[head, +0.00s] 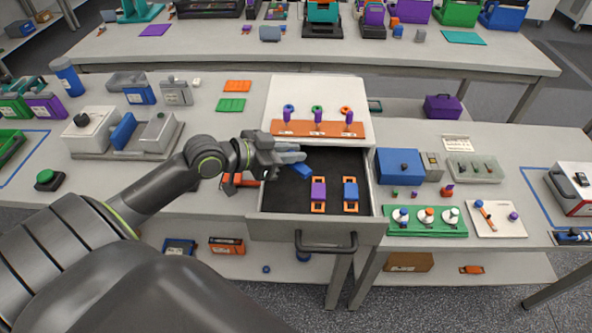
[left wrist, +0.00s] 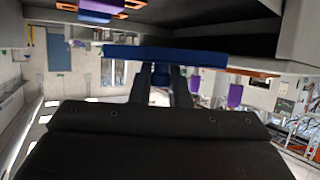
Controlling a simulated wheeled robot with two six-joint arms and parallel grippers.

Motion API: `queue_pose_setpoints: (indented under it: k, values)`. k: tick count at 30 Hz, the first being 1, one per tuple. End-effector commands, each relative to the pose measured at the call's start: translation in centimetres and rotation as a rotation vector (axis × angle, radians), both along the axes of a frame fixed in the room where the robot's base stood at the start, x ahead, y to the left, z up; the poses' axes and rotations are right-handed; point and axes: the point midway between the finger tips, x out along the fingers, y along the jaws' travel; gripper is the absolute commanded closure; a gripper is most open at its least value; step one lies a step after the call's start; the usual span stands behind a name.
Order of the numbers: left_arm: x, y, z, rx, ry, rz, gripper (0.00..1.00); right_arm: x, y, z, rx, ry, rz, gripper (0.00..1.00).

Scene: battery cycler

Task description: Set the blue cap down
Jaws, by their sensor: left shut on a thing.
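The blue cap (head: 302,174) is a flat blue piece at my left gripper's fingertips, over the dark-lined open drawer (head: 283,222). My left gripper (head: 288,158) reaches in from the left and is shut on the cap. In the left wrist view the blue cap (left wrist: 165,55) spans crosswise ahead of the two dark fingers of the left gripper (left wrist: 161,80). The cap appears to be near the drawer floor, but I cannot tell whether it touches it. My right gripper is not in view.
The drawer also holds a purple block (head: 318,190) and a blue block (head: 351,191), each on an orange frame, right of the cap. A blue box (head: 399,166) is to the right. The drawer's front left is clear.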

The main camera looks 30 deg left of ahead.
Motion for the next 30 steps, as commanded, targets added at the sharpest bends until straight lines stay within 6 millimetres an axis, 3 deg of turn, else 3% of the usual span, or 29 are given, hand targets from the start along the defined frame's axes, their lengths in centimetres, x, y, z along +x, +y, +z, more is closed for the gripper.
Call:
queue_pose_setpoints:
  k: [4,13,25,26,30]
  values:
    - [0.0,0.0,-1.4,-0.001,0.0,0.0,1.0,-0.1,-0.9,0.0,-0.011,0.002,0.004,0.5]
    - [0.0,0.0,-5.0,-0.002,0.002,0.0,1.0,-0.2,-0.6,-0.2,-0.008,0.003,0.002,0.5]
    - [0.0,0.0,-5.6,0.002,-0.001,-0.002,1.0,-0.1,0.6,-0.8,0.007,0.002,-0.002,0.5]
    - [0.0,0.0,-5.5,0.002,-0.001,-0.002,0.82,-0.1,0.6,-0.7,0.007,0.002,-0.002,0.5]
    - [0.0,0.0,-5.4,0.002,-0.001,-0.002,0.63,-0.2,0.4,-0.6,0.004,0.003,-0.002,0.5]
